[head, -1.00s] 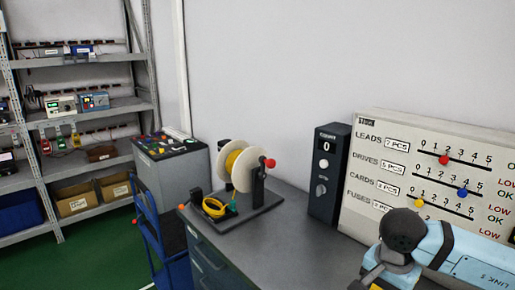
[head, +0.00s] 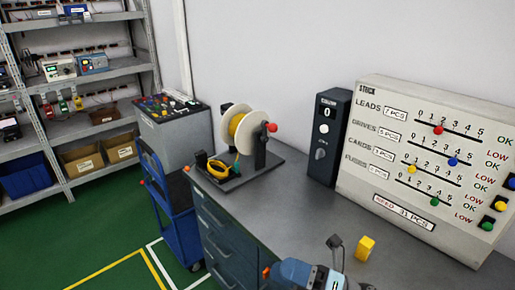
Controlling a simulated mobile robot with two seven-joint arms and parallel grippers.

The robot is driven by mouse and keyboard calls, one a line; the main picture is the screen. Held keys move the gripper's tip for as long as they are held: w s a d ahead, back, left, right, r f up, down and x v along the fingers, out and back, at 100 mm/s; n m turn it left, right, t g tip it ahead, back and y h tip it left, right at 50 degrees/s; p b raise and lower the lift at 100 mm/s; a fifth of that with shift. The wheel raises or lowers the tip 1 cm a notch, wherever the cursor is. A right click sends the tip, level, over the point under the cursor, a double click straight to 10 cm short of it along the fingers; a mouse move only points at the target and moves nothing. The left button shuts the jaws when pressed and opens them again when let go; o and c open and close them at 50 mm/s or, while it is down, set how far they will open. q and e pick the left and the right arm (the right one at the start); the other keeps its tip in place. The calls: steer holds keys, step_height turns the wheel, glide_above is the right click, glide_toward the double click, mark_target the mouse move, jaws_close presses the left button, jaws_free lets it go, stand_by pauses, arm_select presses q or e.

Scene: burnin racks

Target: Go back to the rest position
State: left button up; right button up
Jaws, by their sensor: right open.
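My right arm, light blue and dark grey, comes in at the bottom edge over the front of the grey bench (head: 290,205). My right gripper (head: 336,252) shows small and partly cut off there; it is open, with nothing seen in it. A small yellow block (head: 365,248) is just to the right of it in the picture, apart from it as far as I can tell. My left gripper is out of view.
A stock board (head: 400,215) with coloured sliders and a dark counter box (head: 328,137) stand along the wall. A spool stand (head: 243,135) sits at the bench's left end. A blue cart (head: 178,225) and shelf racks (head: 95,110) are left. The bench middle is clear.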

steer(key=s+d+f+m+t+h+p, duration=0.2)
steer(key=d+f+m+t+h, duration=0.4)
steer(key=m, duration=0.9)
steer(key=s+d+f+m+t+h+p, duration=0.1)
steer(key=s+d+f+m+t+h, duration=0.15)
steer(key=d+f+m+h, duration=0.7)
steer(key=s+a+f+m+g+h, duration=0.1)
steer(key=s+f+m+g+h, duration=0.1)
steer(key=s+f+m, duration=0.4)
step_height(320, 180, down, 4)
steer(key=m+g, duration=0.1)
steer(key=m, duration=0.3)
steer(key=shift+s+a+r+h+p, duration=0.15)
steer(key=shift+s+r+h+p, duration=0.05)
steer(key=shift+s+h+p, duration=0.15)
steer(key=shift+m, duration=0.25)
